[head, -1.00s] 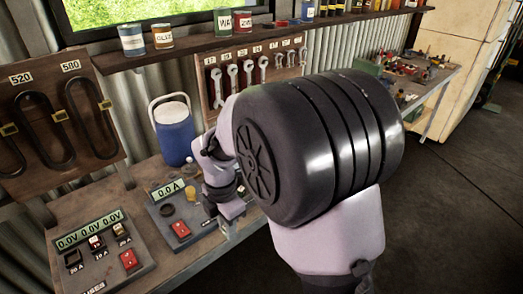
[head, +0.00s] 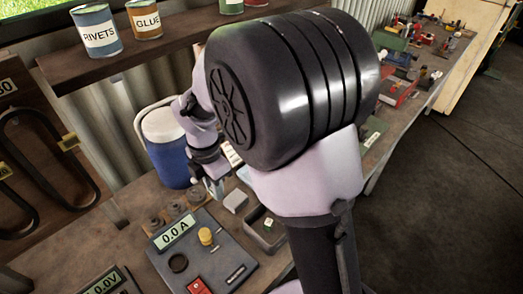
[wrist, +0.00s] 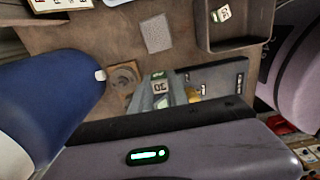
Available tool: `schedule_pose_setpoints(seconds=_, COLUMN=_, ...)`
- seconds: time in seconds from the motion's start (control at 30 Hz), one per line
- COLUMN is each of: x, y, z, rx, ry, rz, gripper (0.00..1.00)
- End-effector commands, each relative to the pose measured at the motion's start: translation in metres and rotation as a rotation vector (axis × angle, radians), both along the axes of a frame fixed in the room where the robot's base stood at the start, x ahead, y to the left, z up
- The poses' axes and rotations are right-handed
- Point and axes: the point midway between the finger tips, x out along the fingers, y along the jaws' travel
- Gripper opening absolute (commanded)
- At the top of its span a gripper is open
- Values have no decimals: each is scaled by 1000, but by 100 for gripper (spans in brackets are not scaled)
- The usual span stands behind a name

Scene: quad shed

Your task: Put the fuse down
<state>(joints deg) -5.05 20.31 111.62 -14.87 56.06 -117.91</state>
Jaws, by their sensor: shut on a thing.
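My gripper (wrist: 165,98) is shut on a small fuse (wrist: 159,84), whose pale top seems marked 30. They are above the bench in the wrist view, and the bench test panel (wrist: 228,72) shows beyond them. In the head view my gripper (head: 215,188) is beside the blue cooler, behind the panel (head: 238,252) with its 0.0 A display. My arm partly hides it there, and the held fuse is not clear. A small tray (head: 278,246) right of the panel holds another small labelled fuse (head: 268,223). The tray also shows in the wrist view (wrist: 238,43).
A blue cooler (head: 168,160) with a white lid stands close left of my gripper. A grey block (head: 235,200) lies between the gripper and the tray. Bare bench (wrist: 110,45) shows between cooler and tray.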

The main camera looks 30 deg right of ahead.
Motion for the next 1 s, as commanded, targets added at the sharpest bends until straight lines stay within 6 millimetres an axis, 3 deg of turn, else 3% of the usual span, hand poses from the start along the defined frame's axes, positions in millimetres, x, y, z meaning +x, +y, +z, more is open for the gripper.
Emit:
schedule_pose_setpoints(seconds=0.43, x=-1, y=0, z=-97, rx=0, ry=4, rz=0, gripper=0)
schedule_pose_setpoints(seconds=0.8, x=-1, y=0, z=-102, rx=1, ry=1, rz=-1, gripper=0)
schedule_pose_setpoints(seconds=0.83, x=-1, y=0, z=-102, rx=1, ry=1, rz=-1, gripper=23)
schedule_pose_setpoints(seconds=0.93, x=-1, y=0, z=-101, rx=1, ry=1, rz=-1, gripper=42)
schedule_pose_setpoints(seconds=1.0, x=-1, y=0, z=-101, rx=0, ry=1, rz=-1, gripper=42)
